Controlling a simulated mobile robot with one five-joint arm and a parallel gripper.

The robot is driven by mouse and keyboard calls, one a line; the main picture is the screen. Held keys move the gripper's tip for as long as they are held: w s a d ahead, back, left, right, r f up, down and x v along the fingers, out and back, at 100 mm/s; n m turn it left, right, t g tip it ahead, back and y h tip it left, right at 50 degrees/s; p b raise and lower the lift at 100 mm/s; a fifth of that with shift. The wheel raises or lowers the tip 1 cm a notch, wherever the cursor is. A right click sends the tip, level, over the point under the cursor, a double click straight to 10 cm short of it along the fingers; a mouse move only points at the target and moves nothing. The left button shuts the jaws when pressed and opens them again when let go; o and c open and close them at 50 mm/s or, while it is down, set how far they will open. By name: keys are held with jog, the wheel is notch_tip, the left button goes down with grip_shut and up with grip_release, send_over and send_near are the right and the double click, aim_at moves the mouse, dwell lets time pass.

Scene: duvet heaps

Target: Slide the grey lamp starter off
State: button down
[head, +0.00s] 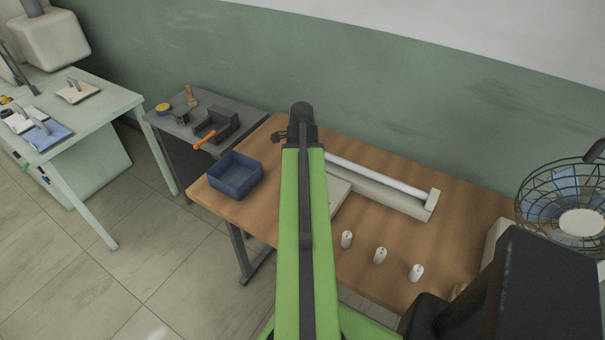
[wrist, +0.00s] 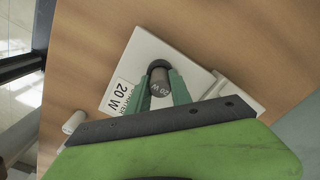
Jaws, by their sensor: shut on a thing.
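A dark round part shows just behind the starter; I cannot tell whether the starter is still seated there. In the head view my green arm hides the starter and my gripper, and part of the white plate (head: 338,192) shows beside it.
A lamp fitting with a white tube (head: 375,180) lies on the wooden table (head: 455,215). Three white starters (head: 347,239) (head: 380,255) (head: 416,273) stand near the front. A blue bin (head: 236,190) is at the left end. A wire-caged fan (head: 565,200) is at right.

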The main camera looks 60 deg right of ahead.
jog(key=shift+r+p, duration=1.7)
jog(key=shift+r, duration=0.3)
jog(key=shift+f, duration=0.1)
